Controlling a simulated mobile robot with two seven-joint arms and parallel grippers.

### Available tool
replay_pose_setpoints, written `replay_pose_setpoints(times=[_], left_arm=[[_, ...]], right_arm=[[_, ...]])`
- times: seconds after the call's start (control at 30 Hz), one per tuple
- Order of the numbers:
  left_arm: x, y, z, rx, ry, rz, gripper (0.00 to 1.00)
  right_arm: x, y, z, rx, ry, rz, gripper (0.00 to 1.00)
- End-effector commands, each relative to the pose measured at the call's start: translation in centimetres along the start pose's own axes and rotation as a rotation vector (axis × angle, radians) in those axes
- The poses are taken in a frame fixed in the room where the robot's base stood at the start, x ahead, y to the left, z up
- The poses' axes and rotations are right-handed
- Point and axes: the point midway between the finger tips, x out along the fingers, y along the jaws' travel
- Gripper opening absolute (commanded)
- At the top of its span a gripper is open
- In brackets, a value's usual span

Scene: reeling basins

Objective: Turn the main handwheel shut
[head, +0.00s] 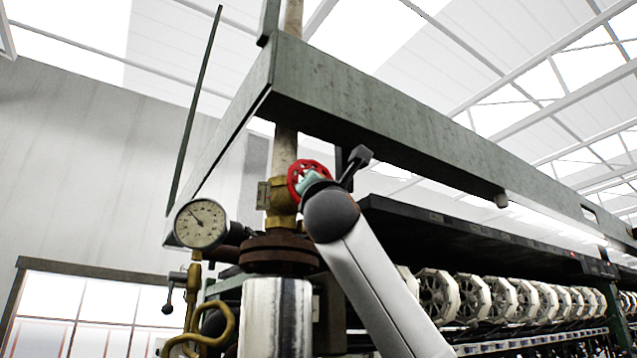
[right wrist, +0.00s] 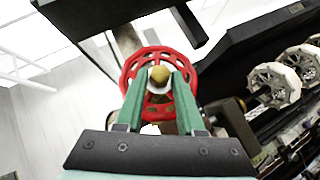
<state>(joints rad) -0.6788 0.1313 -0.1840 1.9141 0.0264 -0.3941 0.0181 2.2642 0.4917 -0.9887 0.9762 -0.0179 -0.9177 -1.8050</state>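The red handwheel (head: 293,181) sits on a brass valve body (head: 282,205) on a vertical pipe. My left gripper is in neither view.
A round pressure gauge (head: 201,223) stands left of the valve, above a brass cock (head: 222,325). A rusty flange (head: 278,251) is below the valve. A green steel beam (head: 360,110) runs overhead. White reels (head: 470,297) line the right side.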

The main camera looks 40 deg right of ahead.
Motion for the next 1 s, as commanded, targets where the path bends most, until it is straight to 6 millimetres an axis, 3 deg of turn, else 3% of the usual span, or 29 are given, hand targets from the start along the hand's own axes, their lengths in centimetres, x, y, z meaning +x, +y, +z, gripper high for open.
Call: replay_pose_setpoints(times=[0.03,0.2,0.57,1.0], left_arm=[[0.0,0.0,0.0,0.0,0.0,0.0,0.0],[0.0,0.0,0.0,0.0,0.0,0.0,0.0],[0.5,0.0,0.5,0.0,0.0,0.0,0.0],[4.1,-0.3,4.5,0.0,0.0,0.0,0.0]], right_arm=[[0.0,0.0,0.0,0.0,0.0,0.0,0.44],[0.0,0.0,0.0,-0.001,-0.001,0.0,0.62],[-0.8,-0.1,-0.1,0.0,-0.002,0.003,0.62],[-9.6,-0.2,-0.3,0.001,-0.002,0.004,0.62]])
